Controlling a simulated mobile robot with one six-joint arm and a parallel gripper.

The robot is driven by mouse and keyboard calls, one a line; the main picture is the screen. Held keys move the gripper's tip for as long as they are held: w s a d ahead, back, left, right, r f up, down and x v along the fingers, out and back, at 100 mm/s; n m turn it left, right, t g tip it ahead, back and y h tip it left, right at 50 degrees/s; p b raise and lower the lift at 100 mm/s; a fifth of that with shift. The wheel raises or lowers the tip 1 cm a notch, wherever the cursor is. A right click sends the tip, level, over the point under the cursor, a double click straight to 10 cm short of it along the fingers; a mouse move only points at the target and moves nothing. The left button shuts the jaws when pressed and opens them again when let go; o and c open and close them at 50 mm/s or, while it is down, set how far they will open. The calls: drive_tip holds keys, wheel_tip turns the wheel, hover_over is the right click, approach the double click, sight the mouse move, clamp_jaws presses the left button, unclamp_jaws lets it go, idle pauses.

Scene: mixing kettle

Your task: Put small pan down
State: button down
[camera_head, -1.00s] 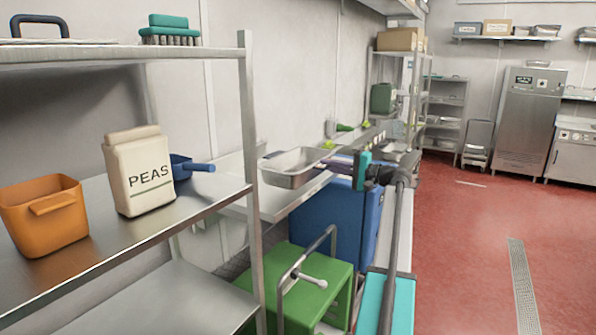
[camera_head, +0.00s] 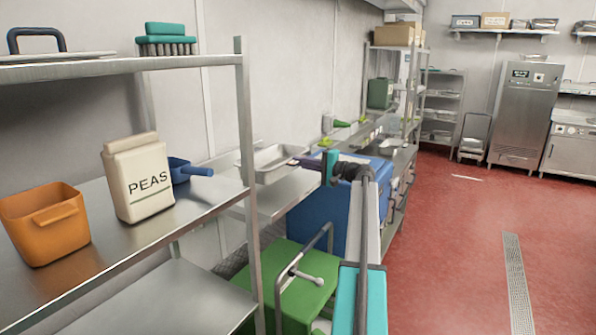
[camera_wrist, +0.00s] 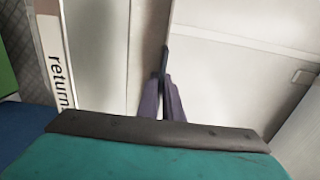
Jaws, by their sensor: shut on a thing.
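The small pan (camera_head: 270,164) is a shallow rectangular metal pan in the head view, just right of and partly behind the near shelf's post. My gripper (camera_head: 296,162) has purple fingers and is shut on the pan's right edge. The pan looks about level over the steel worktop (camera_head: 278,195); I cannot tell whether it touches it. In the wrist view my gripper (camera_wrist: 165,92) shows its fingers close together against pale surfaces, and the pan is hard to make out there.
The near shelf (camera_head: 120,250) holds an orange tub (camera_head: 45,222), a PEAS container (camera_head: 138,180) and a blue scoop (camera_head: 187,171). A blue cabinet or bin (camera_head: 325,222) and a green box (camera_head: 290,275) stand below. Red floor at right is clear.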

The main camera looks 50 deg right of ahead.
sight(290, 168)
drive_tip(key=shift+r, duration=0.15)
drive_tip(key=shift+w+a, duration=0.1)
drive_tip(key=shift+w, duration=0.45)
drive_tip(key=shift+w+f+p, duration=0.15)
drive_tip(key=shift+f+p, duration=0.1)
drive_tip(key=shift+p, duration=0.25)
drive_tip(key=shift+f+p, duration=0.65)
drive_tip(key=shift+f, duration=1.1)
drive_tip(key=c, duration=1.9)
unclamp_jaws()
